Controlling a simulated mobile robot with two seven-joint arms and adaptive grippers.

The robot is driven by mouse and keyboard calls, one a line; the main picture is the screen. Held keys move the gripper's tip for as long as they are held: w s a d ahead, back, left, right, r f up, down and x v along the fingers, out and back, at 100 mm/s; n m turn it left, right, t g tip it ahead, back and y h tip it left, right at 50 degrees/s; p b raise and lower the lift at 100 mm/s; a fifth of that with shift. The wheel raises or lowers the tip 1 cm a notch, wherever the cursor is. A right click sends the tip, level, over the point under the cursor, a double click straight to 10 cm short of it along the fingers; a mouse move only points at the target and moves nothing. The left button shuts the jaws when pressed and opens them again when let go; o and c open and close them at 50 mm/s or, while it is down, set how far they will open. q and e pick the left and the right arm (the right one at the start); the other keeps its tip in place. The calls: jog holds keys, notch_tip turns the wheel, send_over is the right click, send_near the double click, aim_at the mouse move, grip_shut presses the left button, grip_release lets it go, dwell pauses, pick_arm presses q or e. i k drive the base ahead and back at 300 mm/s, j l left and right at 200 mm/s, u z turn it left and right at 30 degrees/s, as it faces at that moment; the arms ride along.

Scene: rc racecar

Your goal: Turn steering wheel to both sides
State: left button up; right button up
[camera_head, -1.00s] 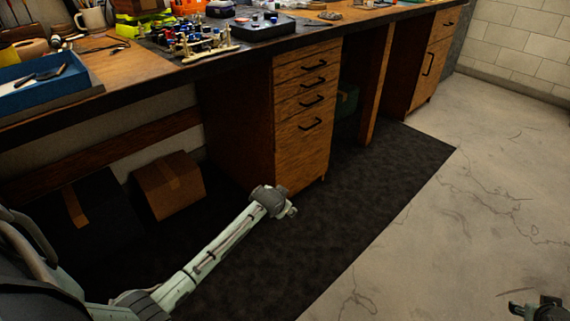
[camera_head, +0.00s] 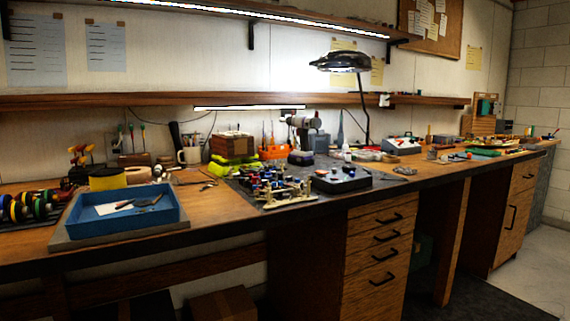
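A partly built racecar chassis (camera_head: 280,193) with cream-coloured parts and small blue and red pieces sits on a dark mat on the workbench, near the front edge. A steering wheel cannot be made out at this distance. A black tray-like unit (camera_head: 342,180) with red and blue knobs or parts lies just right of the chassis. Neither of my grippers is in view.
The long wooden workbench (camera_head: 215,196) has a blue tray (camera_head: 122,224) at left with tools inside. Drawers (camera_head: 380,250) sit below. A shelf (camera_head: 150,101) runs above.

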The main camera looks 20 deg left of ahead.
aim_at(347, 169)
jog(key=i+l+u, duration=0.15)
jog(key=l+u, duration=0.15)
jog(key=i+l+u, duration=0.1)
jog(key=l+u, duration=0.2)
jog(key=i+l+u, duration=0.1)
jog(key=l+u, duration=0.25)
jog(key=i+l+u, duration=0.1)
jog(key=l+u, duration=0.3)
jog(key=l, duration=0.7)
jog(key=l+u, duration=0.1)
jog(key=l, duration=1.05)
jog(key=l+u, duration=0.1)
jog(key=l, duration=1.05)
jog(key=k, duration=0.05)
